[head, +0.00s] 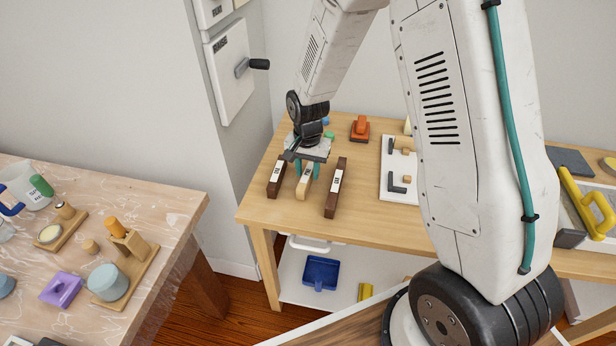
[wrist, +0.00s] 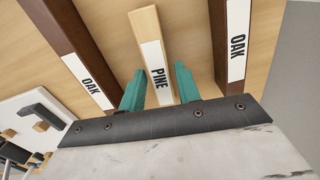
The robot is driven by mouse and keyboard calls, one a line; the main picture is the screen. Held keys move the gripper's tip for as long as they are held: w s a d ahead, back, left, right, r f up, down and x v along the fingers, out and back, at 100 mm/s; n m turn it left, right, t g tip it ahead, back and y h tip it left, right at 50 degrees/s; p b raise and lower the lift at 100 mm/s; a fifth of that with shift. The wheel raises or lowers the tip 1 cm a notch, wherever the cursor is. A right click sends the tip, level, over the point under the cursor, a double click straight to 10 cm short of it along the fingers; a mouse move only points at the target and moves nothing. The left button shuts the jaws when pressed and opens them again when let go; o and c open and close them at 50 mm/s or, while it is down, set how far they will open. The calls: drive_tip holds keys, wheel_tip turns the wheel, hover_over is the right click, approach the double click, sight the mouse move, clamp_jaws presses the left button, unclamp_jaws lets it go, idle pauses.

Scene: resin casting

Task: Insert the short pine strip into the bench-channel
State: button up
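The short pine strip (head: 303,188) is a pale wooden bar with a white PINE label, lying on the wooden bench (head: 262,207) between two dark strips. It also shows in the wrist view (wrist: 146,24). My gripper (head: 307,169) is over the pine strip, pointing down. In the wrist view its teal fingers (wrist: 160,85) stand apart, one on each side of the strip, with narrow gaps visible. Whether the fingertips reach below the strip's top is unclear. I cannot pick out the bench-channel with certainty in either view.
Dark OAK strips lie close to the left (head: 275,179) and right (head: 335,188) of the pine. A white board (head: 401,189) with black brackets and small wooden blocks lies to the right. An orange tool (head: 360,128) sits behind. A cluttered worktable (head: 180,211) stands at left.

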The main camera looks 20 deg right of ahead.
sight(307, 172)
drive_tip(key=c, duration=0.7)
drive_tip(key=shift+r, duration=2.5)
drive_tip(key=shift+r, duration=0.1)
